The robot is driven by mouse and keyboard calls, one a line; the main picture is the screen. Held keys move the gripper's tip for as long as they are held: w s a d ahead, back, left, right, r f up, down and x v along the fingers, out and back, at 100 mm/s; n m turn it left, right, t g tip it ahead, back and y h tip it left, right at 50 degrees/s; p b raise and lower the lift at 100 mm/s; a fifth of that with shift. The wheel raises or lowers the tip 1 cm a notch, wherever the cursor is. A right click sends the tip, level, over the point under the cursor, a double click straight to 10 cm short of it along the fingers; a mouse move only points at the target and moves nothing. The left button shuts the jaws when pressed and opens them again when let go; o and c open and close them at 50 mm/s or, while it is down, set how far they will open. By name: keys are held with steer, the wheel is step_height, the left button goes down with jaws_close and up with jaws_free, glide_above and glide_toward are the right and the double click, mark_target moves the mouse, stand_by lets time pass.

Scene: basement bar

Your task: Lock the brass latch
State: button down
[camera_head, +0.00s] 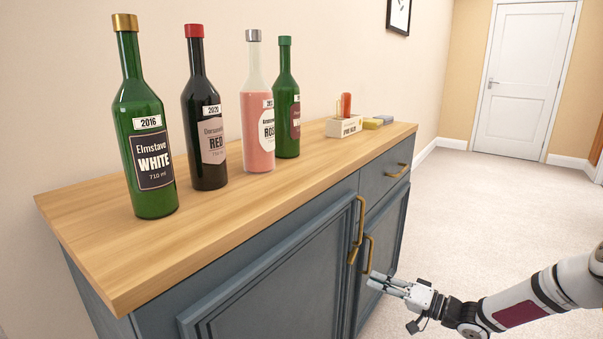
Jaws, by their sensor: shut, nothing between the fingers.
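My gripper (374,280) is at the lower right, in front of the right door of the blue-grey cabinet (270,297). Its fingers are together and hold nothing. The fingertips point left, just below a brass vertical handle (368,254) on the right door; I cannot tell whether they touch the door. A longer brass handle (357,232) is on the left door beside the gap. I cannot make out a brass latch apart from these handles. Both doors look closed.
On the wooden top stand a white wine bottle (148,120), a red wine bottle (205,115), a rosé bottle (257,115) and another green bottle (287,105). A small box (344,127) is farther back. A brass drawer handle (397,171) sticks out. Carpet (500,210) is clear at right.

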steer(key=shift+b+x, duration=0.5)
steer(key=shift+x, duration=2.65)
steer(key=shift+a+r, duration=0.3)
steer(key=shift+s+a+r+p, duration=0.1)
steer(key=shift+s+r+p, duration=0.1)
steer(key=shift+p, duration=0.15)
steer(key=shift+s+a+r+p, duration=0.25)
steer(key=shift+a+r+p, duration=0.05)
steer(key=shift+r+p, duration=0.2)
steer(key=shift+s+r+p, duration=0.2)
steer(key=shift+r+p, duration=0.25)
steer(key=shift+s, duration=0.1)
steer(key=shift+s+a+f, duration=0.1)
steer(key=shift+s+f, duration=0.05)
steer(key=shift+s, duration=0.1)
steer(key=p+v, duration=0.1)
steer(key=v, duration=0.5)
